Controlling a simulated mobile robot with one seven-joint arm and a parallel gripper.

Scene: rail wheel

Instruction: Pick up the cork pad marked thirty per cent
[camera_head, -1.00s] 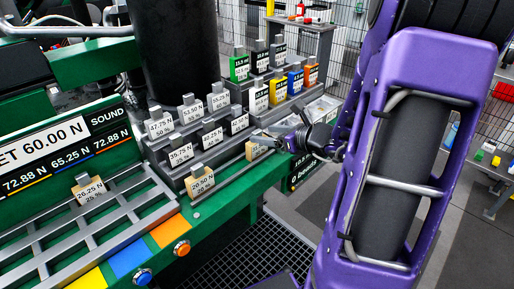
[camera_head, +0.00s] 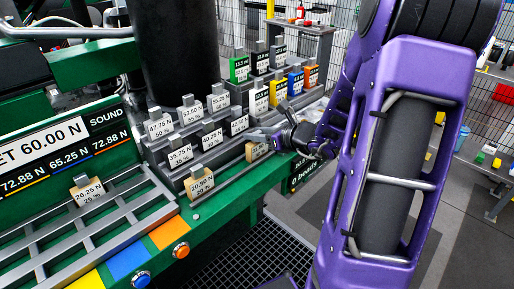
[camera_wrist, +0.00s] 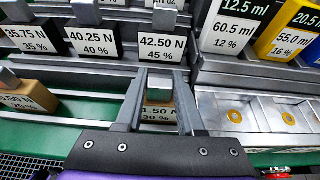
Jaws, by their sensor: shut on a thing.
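The cork pad marked thirty per cent (camera_wrist: 158,115) is low in the middle of the wrist view, its label partly hidden by my gripper. It has a grey knob on top. My gripper (camera_wrist: 160,80) is shut on that knob, one finger on each side. In the head view the pad (camera_head: 257,151) is at the right end of the front row of the stepped rack, and my gripper (camera_head: 266,138) reaches it from the right. I cannot tell whether the pad is clear of its step.
The 45 % block (camera_wrist: 163,47) stands close behind my fingers. Coloured blocks marked in ml (camera_head: 278,90) stand behind. A tray with yellow rings (camera_wrist: 260,115) lies to the right. Another cork pad (camera_head: 88,190) sits on the slatted rack.

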